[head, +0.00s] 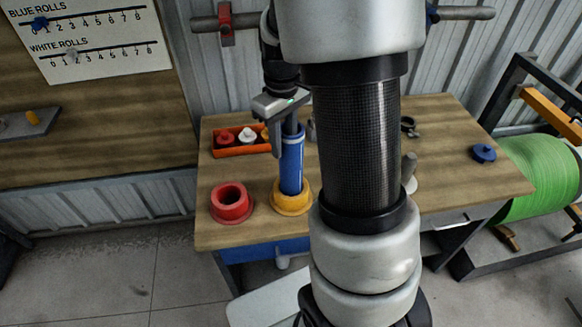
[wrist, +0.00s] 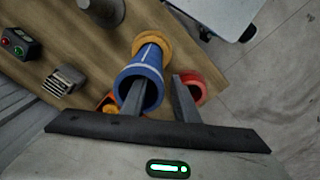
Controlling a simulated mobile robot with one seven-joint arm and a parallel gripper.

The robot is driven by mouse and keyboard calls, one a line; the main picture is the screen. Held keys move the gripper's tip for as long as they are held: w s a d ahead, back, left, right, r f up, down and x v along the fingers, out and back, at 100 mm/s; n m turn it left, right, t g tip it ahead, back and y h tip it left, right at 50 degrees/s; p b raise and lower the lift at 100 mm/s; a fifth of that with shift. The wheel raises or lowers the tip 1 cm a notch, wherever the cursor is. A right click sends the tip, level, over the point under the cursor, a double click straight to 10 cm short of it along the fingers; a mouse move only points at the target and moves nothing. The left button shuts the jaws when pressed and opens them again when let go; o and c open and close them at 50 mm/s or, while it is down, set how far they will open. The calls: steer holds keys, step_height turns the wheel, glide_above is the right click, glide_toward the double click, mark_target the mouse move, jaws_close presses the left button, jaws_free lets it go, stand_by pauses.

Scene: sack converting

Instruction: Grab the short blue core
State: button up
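The blue core (head: 291,165) is a tube with a pale band near its top. It stands upright in a yellow ring-shaped holder (head: 292,198) on the table. In the wrist view the blue core (wrist: 149,64) shows its open top end towards me. My gripper (head: 284,132) is right at the top of the core, pointing down. In the wrist view my gripper (wrist: 158,84) has its fingers apart: one overlaps the tube's opening and seems to reach into it, the other is outside to the right. A gap shows between the outer finger and the core.
An empty red ring holder (head: 232,203) stands left of the core. An orange tray (head: 241,152) with small parts lies behind. A blue knob (head: 483,153) is at the table's right, near a green roll (head: 540,175).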

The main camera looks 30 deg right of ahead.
mark_target(283, 154)
step_height(283, 154, down, 4)
steer(key=shift+f, duration=0.25)
jaws_close()
steer(key=shift+r, duration=0.1)
stand_by(1.2)
